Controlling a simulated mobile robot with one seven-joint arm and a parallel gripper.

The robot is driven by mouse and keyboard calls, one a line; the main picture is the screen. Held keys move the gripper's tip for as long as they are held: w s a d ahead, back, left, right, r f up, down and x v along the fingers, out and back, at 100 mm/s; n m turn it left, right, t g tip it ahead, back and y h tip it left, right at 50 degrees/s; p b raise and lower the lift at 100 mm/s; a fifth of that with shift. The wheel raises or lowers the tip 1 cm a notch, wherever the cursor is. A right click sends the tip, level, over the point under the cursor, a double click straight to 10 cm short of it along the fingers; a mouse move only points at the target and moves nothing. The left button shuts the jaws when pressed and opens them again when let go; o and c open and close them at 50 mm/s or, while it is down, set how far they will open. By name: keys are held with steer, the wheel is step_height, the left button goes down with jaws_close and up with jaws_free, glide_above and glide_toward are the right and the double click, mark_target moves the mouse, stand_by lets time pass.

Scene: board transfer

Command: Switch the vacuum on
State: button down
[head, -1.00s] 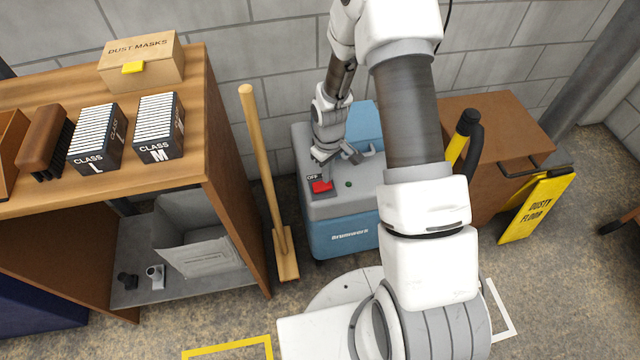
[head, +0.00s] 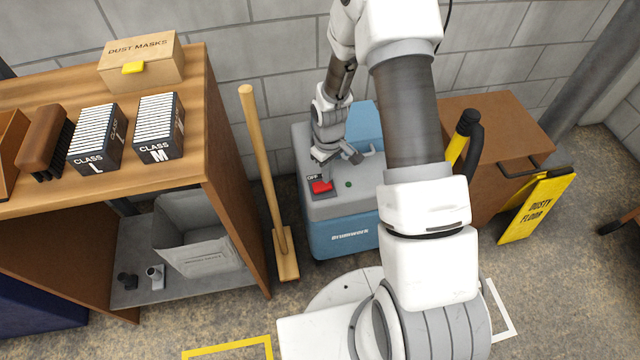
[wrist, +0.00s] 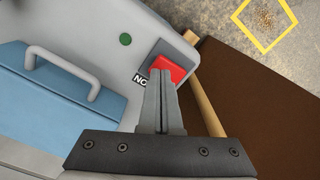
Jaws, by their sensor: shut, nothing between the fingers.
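The vacuum (head: 340,238) is a blue and grey box on the floor against the wall. Its red rocker switch (head: 321,187) sits on the grey top, with the word OFF readable beside it in the head view. In the wrist view the red switch (wrist: 171,69) lies right at my fingertips, with a partly covered label next to it. My gripper (wrist: 161,76) is shut and empty, its tips at the switch's near edge; I cannot tell whether they touch it. A small green dot (head: 348,184) is on the top beside the switch.
A wooden-handled tool (head: 262,165) leans just left of the vacuum, near the workbench (head: 225,170). A brown cabinet (head: 500,120) and a yellow DUSTY FLOOR sign (head: 537,207) stand to the right. The vacuum's handle (wrist: 65,70) rises from its blue lid.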

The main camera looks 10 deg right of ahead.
steer(key=shift+f+b, duration=0.75)
steer(key=shift+f, duration=0.25)
stand_by(0.8)
steer(key=shift+r, duration=0.15)
steer(key=shift+r+p, duration=2.45)
steer(key=shift+r, duration=0.9)
